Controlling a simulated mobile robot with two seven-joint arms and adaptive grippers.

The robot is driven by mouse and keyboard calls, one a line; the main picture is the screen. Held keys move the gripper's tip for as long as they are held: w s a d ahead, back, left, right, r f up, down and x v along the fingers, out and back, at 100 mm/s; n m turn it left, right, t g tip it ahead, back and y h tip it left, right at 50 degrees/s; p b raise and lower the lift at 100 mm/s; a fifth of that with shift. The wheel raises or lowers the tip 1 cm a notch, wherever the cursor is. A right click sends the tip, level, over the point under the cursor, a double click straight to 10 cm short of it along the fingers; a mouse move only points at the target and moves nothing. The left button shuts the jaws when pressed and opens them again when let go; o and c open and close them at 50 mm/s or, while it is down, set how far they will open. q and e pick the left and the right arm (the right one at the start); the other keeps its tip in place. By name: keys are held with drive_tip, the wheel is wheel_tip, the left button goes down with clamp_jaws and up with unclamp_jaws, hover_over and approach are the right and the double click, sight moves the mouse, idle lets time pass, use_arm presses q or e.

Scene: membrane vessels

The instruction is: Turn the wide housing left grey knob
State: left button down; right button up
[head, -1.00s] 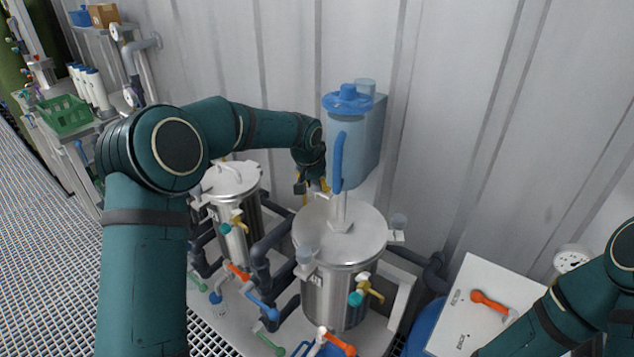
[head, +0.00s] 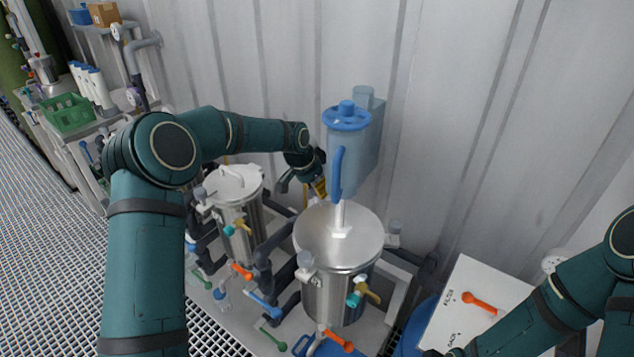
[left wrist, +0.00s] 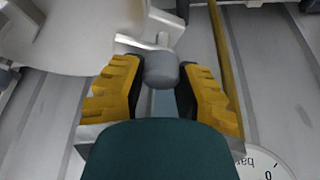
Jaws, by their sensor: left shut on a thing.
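The wide housing (head: 332,292) is the larger steel vessel in the middle of the head view, with a round lid (head: 322,236). My left gripper (head: 322,190) reaches down behind the lid's far edge, beside the blue canister. In the left wrist view its yellow-padded fingers (left wrist: 163,85) are shut on a grey knob (left wrist: 161,70), one finger on each side. The knob sits by a metal bracket at the edge of a pale lid (left wrist: 75,40). The head view hides this knob. My right gripper is out of view.
A blue canister (head: 345,150) with a handle rises close beside my left gripper. A narrower steel vessel (head: 236,190) stands to the left. A yellow rod (left wrist: 226,50) and a gauge (left wrist: 262,165) are near the fingers. A corrugated wall is behind.

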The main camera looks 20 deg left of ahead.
use_arm(q)
drive_tip(key=shift+f+m, duration=0.15)
drive_tip(key=shift+m, duration=0.15)
drive_tip(key=c, duration=0.6)
unclamp_jaws()
drive_tip(key=v, duration=1.2)
drive_tip(key=shift+w, duration=0.1)
